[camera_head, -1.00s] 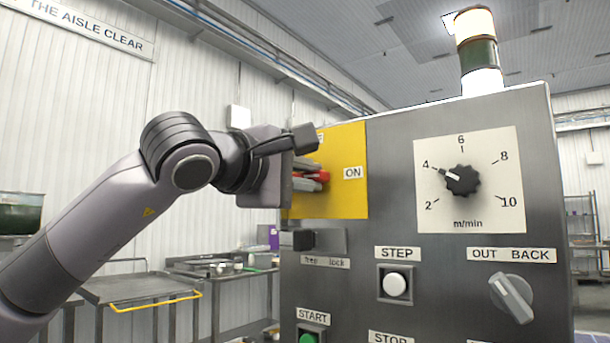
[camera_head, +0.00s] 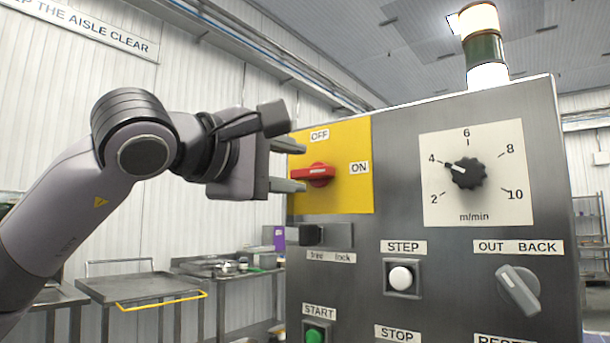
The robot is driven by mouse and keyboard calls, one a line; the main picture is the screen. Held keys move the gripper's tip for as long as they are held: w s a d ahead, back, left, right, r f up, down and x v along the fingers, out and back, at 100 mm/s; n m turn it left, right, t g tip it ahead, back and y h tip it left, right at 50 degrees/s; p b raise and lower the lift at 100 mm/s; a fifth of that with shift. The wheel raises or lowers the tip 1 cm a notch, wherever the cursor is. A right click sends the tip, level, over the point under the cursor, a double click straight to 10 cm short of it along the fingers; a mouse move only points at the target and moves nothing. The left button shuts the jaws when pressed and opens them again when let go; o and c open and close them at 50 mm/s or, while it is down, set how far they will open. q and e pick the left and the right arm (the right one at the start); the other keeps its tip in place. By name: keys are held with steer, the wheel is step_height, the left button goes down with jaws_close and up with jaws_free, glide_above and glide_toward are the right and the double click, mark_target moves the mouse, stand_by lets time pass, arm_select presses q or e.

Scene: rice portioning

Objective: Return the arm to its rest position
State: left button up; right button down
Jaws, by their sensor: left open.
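My left arm (camera_head: 58,215) comes in from the left, raised, with its gripper (camera_head: 297,167) in front of the control panel's yellow plate. The gripper is open, its two fingers one above the other, pointing right. The red rotary switch (camera_head: 316,174) on the yellow plate (camera_head: 345,195) is close to the fingertips. Its handle lies roughly level, pointing toward the ON label. The gripper looks clear of the handle, though exact depth is hard to judge. My right gripper is not in view.
The grey control panel (camera_head: 385,225) fills the right side, with a speed dial (camera_head: 469,173), a white STEP button (camera_head: 401,277), a green START button (camera_head: 315,336) and an OUT/BACK knob (camera_head: 518,290). Metal tables (camera_head: 137,285) stand behind at lower left. Open space lies left of the panel.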

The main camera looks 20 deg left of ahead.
arm_select(q)
steer(key=shift+v, duration=1.1)
steer(key=shift+d, duration=0.1)
